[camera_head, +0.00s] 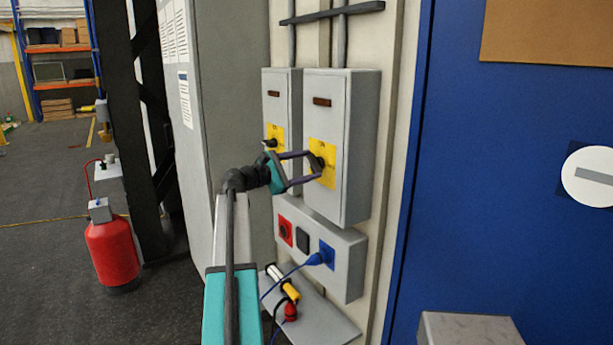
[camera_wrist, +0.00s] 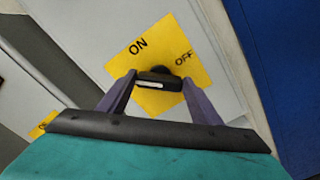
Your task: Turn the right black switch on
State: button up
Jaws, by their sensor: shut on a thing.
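The right black switch (camera_head: 317,162) is a knob on a yellow plate on the front of the right grey box (camera_head: 343,120). In the wrist view the black knob (camera_wrist: 158,78) lies crosswise between my fingertips, with a white mark on it. The yellow plate (camera_wrist: 150,50) reads ON at its upper left and OFF at its right. I cannot tell which word the knob points to. My gripper (camera_head: 314,166) reaches in from the left, its purple fingers shut on the knob, and it also shows in the wrist view (camera_wrist: 159,82).
A second black switch (camera_head: 270,143) on a yellow plate sits on the narrower left box (camera_head: 277,90). Below is a grey socket box (camera_head: 345,265) with a blue plug (camera_head: 318,257). A blue door (camera_head: 500,200) stands right. A red extinguisher (camera_head: 112,250) stands on the floor at left.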

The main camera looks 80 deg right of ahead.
jog(key=m+b, duration=0.2)
jog(key=b, duration=0.1)
jog(key=m+b, duration=0.2)
jog(key=m, duration=0.1)
jog(key=shift+f+b, duration=0.4)
jog(key=m+b, duration=0.3)
jog(key=m, duration=0.1)
jog(key=shift+a+r+b, duration=0.1)
jog(key=shift+b, duration=0.2)
jog(key=o, duration=1.1)
jog(key=shift+r, duration=0.1)
jog(key=shift+c, duration=0.2)
jog(key=b+v, duration=0.1)
jog(key=v, duration=1.2)
jog(key=shift+w+a, duration=0.25)
jog(key=shift+a, duration=0.05)
